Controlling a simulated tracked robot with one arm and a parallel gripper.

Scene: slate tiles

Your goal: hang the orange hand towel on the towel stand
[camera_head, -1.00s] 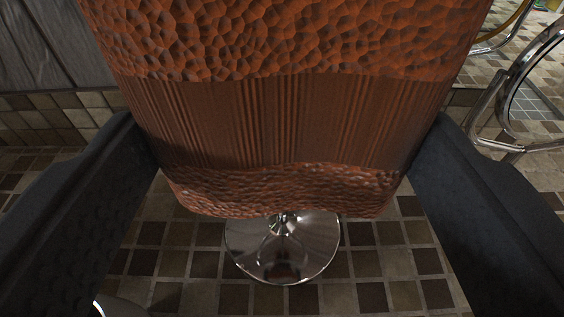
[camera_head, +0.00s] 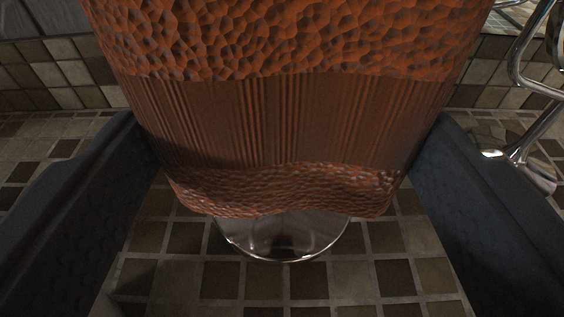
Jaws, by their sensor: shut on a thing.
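The orange hand towel (camera_head: 285,120) fills the middle of the view, with a pebbled weave and a ribbed band across it. My gripper (camera_head: 285,135) has a dark finger on each side of the towel and is shut on it. The towel hangs between the fingers, its lower hem loose below. A round, shiny chrome base (camera_head: 284,238) stands on the tiles behind and below the towel; it looks like the foot of the towel stand. The rest of the stand is hidden by the towel.
Chrome tubing (camera_head: 540,110) of another object rises at the right, close to the right finger. A tiled wall (camera_head: 50,78) runs along the back. The tiled surface (camera_head: 215,280) in front of the round base is clear.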

